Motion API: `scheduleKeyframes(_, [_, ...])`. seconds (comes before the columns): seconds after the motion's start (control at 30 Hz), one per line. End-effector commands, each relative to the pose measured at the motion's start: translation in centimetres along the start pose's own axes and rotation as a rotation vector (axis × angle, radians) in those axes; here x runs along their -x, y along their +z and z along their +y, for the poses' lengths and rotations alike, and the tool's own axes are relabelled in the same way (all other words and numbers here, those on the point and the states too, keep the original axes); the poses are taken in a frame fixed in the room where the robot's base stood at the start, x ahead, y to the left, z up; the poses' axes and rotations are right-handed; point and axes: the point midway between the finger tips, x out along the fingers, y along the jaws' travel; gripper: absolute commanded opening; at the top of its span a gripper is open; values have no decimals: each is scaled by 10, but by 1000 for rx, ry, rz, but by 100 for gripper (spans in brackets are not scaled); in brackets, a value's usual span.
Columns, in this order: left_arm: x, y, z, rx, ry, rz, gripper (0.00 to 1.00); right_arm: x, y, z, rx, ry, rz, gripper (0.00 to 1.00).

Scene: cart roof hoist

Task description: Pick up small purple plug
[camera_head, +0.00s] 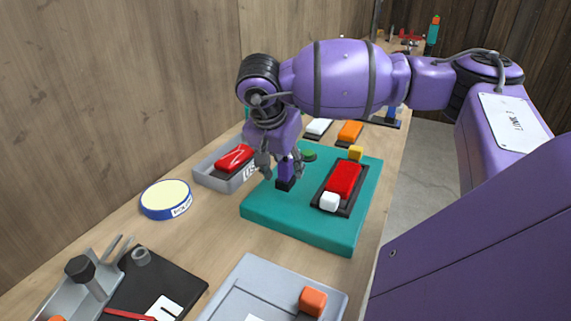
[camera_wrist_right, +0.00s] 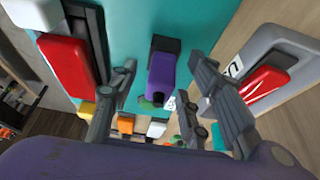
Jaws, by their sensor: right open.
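The small purple plug (camera_head: 286,169) stands upright on a dark base at the left part of the teal board (camera_head: 300,229). In the right wrist view the plug (camera_wrist_right: 161,77) lies between the two fingers, with its dark base beyond it. My right gripper (camera_head: 281,166) is open and over the plug, with one finger on each side. A gap shows between each finger and the plug in the wrist view. My left gripper is out of view.
A red block (camera_head: 343,179) and a white cube (camera_head: 329,202) share a black holder on the board's right. A grey tray with a red part (camera_head: 235,158) stands left of the board. A round blue-rimmed tin (camera_head: 166,199) and a grey case (camera_head: 250,276) are nearer.

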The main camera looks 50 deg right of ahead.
Motion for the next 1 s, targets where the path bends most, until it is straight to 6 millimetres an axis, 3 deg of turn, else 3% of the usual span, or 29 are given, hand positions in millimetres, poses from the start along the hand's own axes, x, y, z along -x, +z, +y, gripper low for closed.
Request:
scheduleKeyframes(0.03, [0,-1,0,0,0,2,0,0,0,0,0,0,0,44])
scheduleKeyframes(0.37, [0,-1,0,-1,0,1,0,0,0,0,0,0,0,0])
scheduleKeyframes(0.77, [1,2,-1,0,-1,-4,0,5,-2,-1,0,-2,1,0])
scheduleKeyframes(1.0, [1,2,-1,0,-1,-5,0,32,-14,-1,0,-5,3,0])
